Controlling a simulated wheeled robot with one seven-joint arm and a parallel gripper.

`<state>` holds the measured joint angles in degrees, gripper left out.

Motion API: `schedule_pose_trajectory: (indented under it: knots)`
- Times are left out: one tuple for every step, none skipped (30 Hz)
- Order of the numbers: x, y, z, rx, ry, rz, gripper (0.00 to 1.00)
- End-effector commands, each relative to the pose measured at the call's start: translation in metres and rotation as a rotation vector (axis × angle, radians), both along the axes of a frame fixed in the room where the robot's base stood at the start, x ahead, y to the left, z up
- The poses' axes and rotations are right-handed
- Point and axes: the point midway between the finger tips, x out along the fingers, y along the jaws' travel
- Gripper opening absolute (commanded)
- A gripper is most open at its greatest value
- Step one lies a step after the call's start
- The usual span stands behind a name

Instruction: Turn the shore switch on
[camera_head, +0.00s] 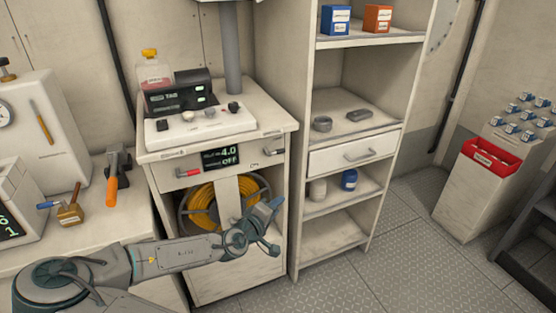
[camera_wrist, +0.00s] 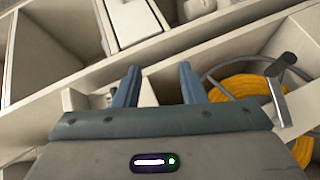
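The cabinet front has a dark display (camera_head: 222,157) reading 4.0 and OFF. A red-tipped lever (camera_head: 188,173) sits at its left, and a second small lever (camera_head: 272,152) sits at its right, near small lettering. I cannot read a label that says which control is the shore switch. My gripper (camera_head: 270,226) is in front of the cabinet's open lower bay, below and apart from the display and levers. In the wrist view, my gripper's two fingers (camera_wrist: 159,68) stand apart with nothing held between them.
A yellow hose or cable reel (camera_head: 205,203) fills the bay behind my gripper. A white panel with small knobs (camera_head: 210,124) lies on the cabinet top. An open shelf unit with a drawer (camera_head: 352,156) stands right of it. An orange-handled tool (camera_head: 112,180) lies on the left counter.

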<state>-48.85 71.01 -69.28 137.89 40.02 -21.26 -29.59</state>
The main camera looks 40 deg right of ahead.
Motion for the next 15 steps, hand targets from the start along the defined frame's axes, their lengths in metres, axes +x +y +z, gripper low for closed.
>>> schedule_pose_trajectory:
  knots:
    - [0.009,0.002,0.011,-0.087,-0.009,0.037,0.37]
    - [0.013,0.003,0.02,-0.133,-0.015,0.057,0.37]
    - [0.019,0.006,0.03,-0.186,-0.023,0.081,0.37]
    - [0.023,0.008,0.037,-0.223,-0.03,0.098,0.37]
    - [0.027,0.01,0.044,-0.256,-0.036,0.114,0.37]
    - [0.03,0.013,0.051,-0.294,-0.042,0.131,0.37]
    - [0.033,0.016,0.056,-0.318,-0.047,0.142,0.37]
    - [0.035,0.018,0.06,-0.339,-0.051,0.152,0.37]
    - [0.037,0.02,0.065,-0.36,-0.054,0.162,0.37]
    - [0.039,0.022,0.067,-0.372,-0.057,0.168,0.37]
    - [0.04,0.022,0.069,-0.38,-0.059,0.172,0.37]
    - [0.041,0.022,0.071,-0.389,-0.061,0.176,0.37]
    - [0.042,0.022,0.072,-0.392,-0.062,0.177,0.37]
    - [0.043,0.02,0.073,-0.394,-0.062,0.177,0.37]
    - [0.044,0.017,0.074,-0.394,-0.062,0.176,0.37]
